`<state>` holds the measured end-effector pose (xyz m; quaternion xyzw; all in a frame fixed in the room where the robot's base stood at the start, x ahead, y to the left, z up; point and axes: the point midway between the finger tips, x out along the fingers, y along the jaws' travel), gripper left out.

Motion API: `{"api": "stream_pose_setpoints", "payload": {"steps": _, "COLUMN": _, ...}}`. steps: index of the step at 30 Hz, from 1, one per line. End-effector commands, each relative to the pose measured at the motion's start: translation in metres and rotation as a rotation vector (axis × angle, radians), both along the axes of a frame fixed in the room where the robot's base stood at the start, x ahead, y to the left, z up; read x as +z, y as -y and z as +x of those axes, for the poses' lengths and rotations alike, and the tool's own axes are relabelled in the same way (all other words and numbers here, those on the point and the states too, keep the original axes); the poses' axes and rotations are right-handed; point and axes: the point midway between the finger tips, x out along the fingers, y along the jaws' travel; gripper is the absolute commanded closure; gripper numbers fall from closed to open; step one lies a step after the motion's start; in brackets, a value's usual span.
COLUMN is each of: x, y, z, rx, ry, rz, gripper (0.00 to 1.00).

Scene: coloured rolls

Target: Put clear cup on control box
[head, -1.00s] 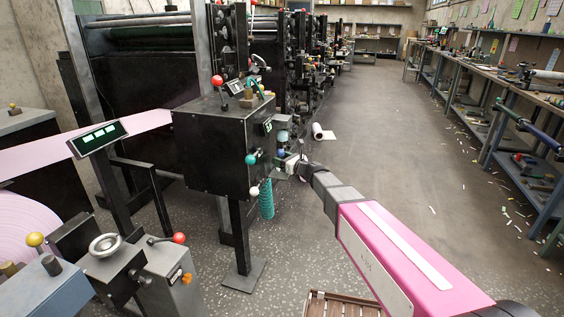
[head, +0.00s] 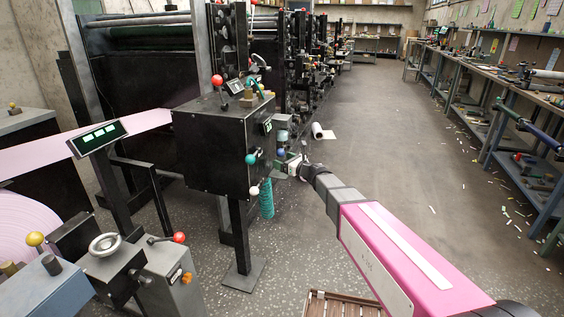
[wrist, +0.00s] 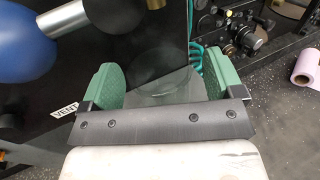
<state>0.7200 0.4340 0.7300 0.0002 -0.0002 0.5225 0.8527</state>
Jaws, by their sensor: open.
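The control box (head: 222,147) is a black box on a post, with a red-knobbed lever and small items on top and coloured knobs on its right side. My gripper (head: 287,163) is just right of the box, below its top. In the wrist view my gripper (wrist: 150,82) is open, its two green pads apart. Between and beyond the pads is a faint, see-through grey shape that may be the clear cup (wrist: 165,86); its outline is hard to tell, and I cannot tell whether the pads touch it. I cannot make out the cup in the head view.
A blue ball knob (wrist: 24,40) and a dark knob on a metal stem stand close to the left pad. A teal coiled hose (head: 267,200) hangs below the box. A white roll (head: 318,131) lies on the floor. The aisle to the right is open.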

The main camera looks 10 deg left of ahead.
Motion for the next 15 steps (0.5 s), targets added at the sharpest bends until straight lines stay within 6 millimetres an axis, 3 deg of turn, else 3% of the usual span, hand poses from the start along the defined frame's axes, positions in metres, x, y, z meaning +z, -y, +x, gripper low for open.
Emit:
{"api": "stream_pose_setpoints", "payload": {"steps": 9, "x": 0.001, "y": 0.058, "z": -0.032, "rx": -0.002, "ry": 0.0, "rz": -0.001, "gripper": 0.13}}
{"api": "stream_pose_setpoints", "payload": {"steps": 15, "x": 0.0, "y": 0.085, "z": -0.045, "rx": -0.001, "ry": 0.0, "rz": -0.001, "gripper": 0.13}}
